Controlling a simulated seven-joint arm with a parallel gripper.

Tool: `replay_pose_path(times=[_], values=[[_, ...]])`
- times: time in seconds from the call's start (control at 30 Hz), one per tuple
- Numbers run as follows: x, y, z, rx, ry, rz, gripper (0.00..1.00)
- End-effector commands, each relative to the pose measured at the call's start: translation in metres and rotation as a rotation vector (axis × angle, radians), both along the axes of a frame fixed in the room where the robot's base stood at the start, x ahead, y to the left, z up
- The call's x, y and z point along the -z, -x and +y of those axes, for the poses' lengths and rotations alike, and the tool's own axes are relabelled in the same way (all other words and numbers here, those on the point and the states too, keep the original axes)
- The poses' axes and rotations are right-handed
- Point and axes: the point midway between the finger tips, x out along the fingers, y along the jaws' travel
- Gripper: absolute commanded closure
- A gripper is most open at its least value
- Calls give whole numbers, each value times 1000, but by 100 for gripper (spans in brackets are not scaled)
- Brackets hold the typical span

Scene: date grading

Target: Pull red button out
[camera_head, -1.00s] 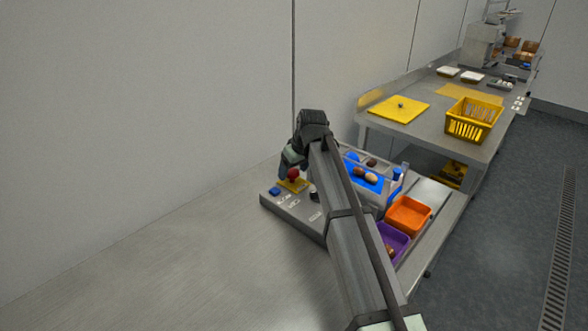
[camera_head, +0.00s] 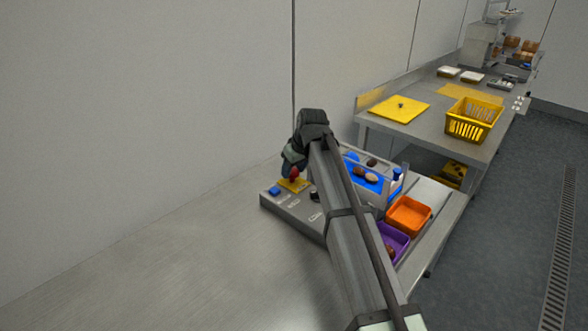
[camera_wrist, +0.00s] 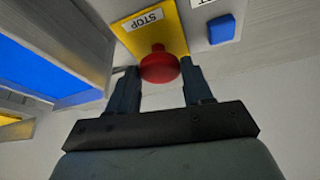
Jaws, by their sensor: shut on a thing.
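The red button (camera_wrist: 160,66) is a mushroom-shaped head on a yellow plate (camera_wrist: 180,27) marked STOP. In the wrist view it sits between the two fingers of my gripper (camera_wrist: 161,82), which is shut on it. In the head view the red button (camera_head: 295,174) shows just below my gripper (camera_head: 291,163), above the yellow plate on the grey control box (camera_head: 300,208). The far side of the button's stem is hidden in the wrist view.
A blue button (camera_wrist: 222,29) sits beside the yellow plate. A blue sorting tray (camera_head: 362,181) with dates, an orange bin (camera_head: 421,219) and a purple bin (camera_head: 404,240) stand to the right. The bench at the front left is bare.

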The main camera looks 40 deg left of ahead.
Motion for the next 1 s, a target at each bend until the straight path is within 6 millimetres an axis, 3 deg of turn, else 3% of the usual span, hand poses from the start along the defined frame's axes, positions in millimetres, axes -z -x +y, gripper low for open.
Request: replay_pose_path(times=[0.1, 0.33, 0.37, 0.6, 1.0], values=[[-11, -1, 1, 1, -4, -3, 100], [-12, -1, 1, 1, -6, -3, 100], [-12, -1, 1, 1, -7, -3, 47], [-11, -1, 1, 0, -4, -2, 24], [-19, 0, -3, 0, -2, -1, 24]])
